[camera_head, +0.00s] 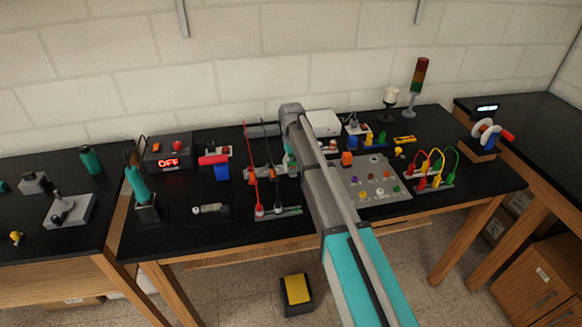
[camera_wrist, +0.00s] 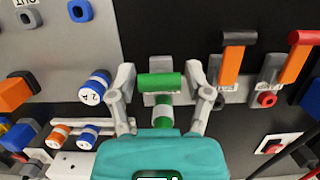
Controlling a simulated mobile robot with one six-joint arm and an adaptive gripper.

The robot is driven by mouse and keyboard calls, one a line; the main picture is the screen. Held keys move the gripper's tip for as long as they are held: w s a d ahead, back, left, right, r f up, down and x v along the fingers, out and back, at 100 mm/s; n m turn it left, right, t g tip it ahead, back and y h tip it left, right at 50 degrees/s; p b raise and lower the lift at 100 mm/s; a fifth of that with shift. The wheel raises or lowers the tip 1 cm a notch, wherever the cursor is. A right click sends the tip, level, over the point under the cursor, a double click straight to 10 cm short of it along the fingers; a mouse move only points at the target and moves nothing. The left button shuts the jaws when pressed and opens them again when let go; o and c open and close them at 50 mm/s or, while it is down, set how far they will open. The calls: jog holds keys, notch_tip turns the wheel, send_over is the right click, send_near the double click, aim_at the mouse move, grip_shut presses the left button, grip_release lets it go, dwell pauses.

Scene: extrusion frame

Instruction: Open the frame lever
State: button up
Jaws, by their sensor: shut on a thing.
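A lever with a green T-shaped handle (camera_wrist: 160,81) stands on a light metal base in the wrist view. My gripper (camera_wrist: 162,88) has one grey finger at each end of this handle and is shut on it. The green grip lies crosswise between the fingers, with a green stem below it. To its right are a lever with an orange stem and dark top (camera_wrist: 232,65) and a red-handled lever (camera_wrist: 293,62), both apart from my gripper. In the head view my arm hides most of the gripper and the green lever.
A grey panel with coloured knobs (camera_head: 381,168) lies right of my arm, and blue-and-white cylinders (camera_wrist: 93,88) show close left of my gripper. Red and black cables (camera_head: 250,160) rise just left of the arm.

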jog(key=shift+a, duration=0.1)
jog(key=o, duration=1.1)
jog(key=shift+r, duration=0.1)
